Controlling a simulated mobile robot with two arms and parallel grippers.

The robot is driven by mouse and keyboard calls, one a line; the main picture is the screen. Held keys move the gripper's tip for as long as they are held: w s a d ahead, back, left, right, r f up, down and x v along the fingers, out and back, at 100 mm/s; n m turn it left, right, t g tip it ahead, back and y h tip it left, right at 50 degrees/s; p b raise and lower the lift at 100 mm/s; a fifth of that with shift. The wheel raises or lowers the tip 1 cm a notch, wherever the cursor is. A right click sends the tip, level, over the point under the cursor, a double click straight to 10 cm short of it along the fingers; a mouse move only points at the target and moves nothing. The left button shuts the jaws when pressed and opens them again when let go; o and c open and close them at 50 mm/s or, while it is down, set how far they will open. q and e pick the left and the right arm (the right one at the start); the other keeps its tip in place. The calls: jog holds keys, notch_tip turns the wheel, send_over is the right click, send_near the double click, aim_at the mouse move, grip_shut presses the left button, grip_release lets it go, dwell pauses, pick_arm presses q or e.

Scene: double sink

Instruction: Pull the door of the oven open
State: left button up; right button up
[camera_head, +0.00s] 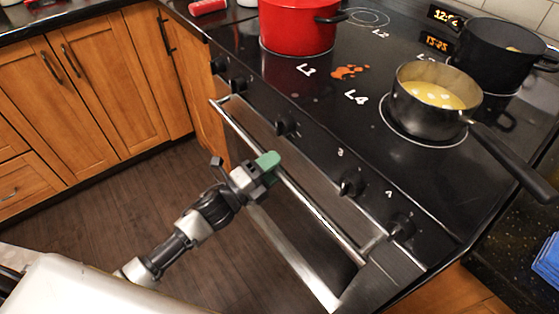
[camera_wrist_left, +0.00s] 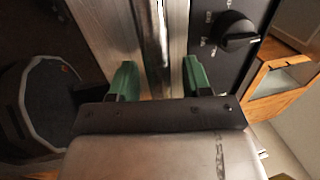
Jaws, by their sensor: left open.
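The oven door (camera_head: 295,258) is a silver-framed front with a dark window, below the black knob panel. It looks closed or nearly so; I cannot tell whether a small gap exists. Its long silver bar handle (camera_head: 318,215) runs diagonally along the door's top. My left gripper (camera_head: 267,163), with green fingertips, is at the handle's middle, hiding part of it. In the left wrist view, the handle (camera_wrist_left: 157,45) runs upright between the two spread green fingers of the left gripper (camera_wrist_left: 160,80). Neither finger visibly presses on the bar. My right gripper is not in view.
On the stovetop stand a red pot (camera_head: 298,25), a saucepan (camera_head: 420,105) with yellow content and a black pot (camera_head: 490,55). The saucepan's handle juts toward the right edge. Wooden cabinets (camera_head: 85,95) stand at left. The dark wooden floor (camera_head: 125,190) before the oven looks clear.

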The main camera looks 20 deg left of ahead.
pick_arm(q)
jog(key=shift+x, duration=0.9)
jog(key=shift+c, duration=0.4)
grip_shut()
